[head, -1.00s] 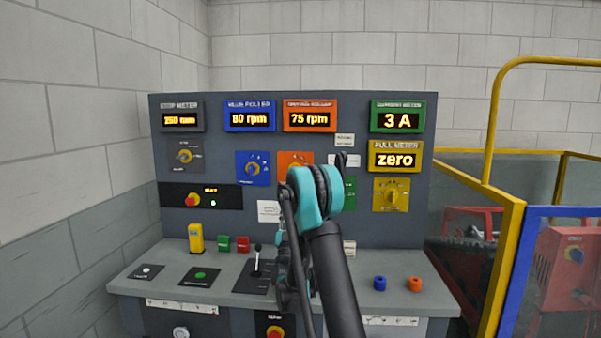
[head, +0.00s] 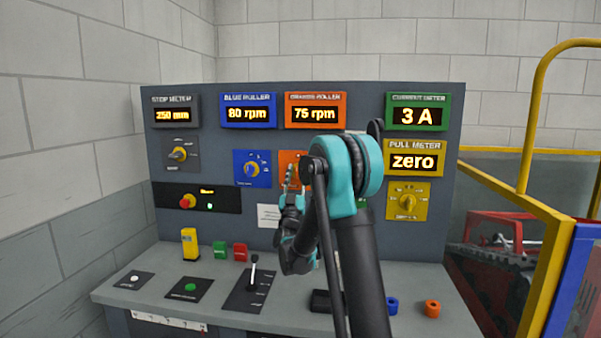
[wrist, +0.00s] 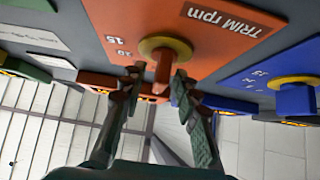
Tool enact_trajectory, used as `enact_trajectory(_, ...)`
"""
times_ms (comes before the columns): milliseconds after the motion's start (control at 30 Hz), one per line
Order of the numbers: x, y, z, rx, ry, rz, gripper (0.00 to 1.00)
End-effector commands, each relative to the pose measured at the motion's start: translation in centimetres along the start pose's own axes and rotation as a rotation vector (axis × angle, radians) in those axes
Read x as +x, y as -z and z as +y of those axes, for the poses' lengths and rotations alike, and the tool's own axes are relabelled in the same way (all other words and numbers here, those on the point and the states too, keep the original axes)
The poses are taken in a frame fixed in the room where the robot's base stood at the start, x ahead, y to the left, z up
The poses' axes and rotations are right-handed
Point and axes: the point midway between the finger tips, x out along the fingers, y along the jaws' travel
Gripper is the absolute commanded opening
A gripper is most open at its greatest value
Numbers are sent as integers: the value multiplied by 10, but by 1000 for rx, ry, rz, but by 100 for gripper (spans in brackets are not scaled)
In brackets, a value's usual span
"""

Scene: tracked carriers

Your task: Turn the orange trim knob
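The orange trim knob (wrist: 163,64) has a yellow collar and sits on an orange panel (wrist: 215,55) marked "TRIM rpm" in the wrist view. In the head view, part of that panel (head: 289,156) shows, and my arm and gripper hide the knob. My gripper (wrist: 157,76) is open, with one fingertip on each side of the knob's end. A small gap shows on the left, and the right fingertip is very close to the knob; I cannot tell whether it touches. In the head view my gripper (head: 292,182) is in front of the orange panel. The orange roller meter (head: 315,113) reads 75 rpm.
In the head view, a lever (head: 253,270), a yellow block (head: 190,244) and orange (head: 432,308) and blue rings stand on the desk. A yellow rail (head: 535,110) is at right.

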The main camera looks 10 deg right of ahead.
Motion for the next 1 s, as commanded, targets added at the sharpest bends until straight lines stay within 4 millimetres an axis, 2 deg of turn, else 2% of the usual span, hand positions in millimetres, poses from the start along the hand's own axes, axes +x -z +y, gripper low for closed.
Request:
enact_trajectory(300,2,2,-1,0,0,0,31)
enact_trajectory(567,1,2,-1,0,0,0,0)
enact_trajectory(1000,1,1,-1,30,-30,0,0)
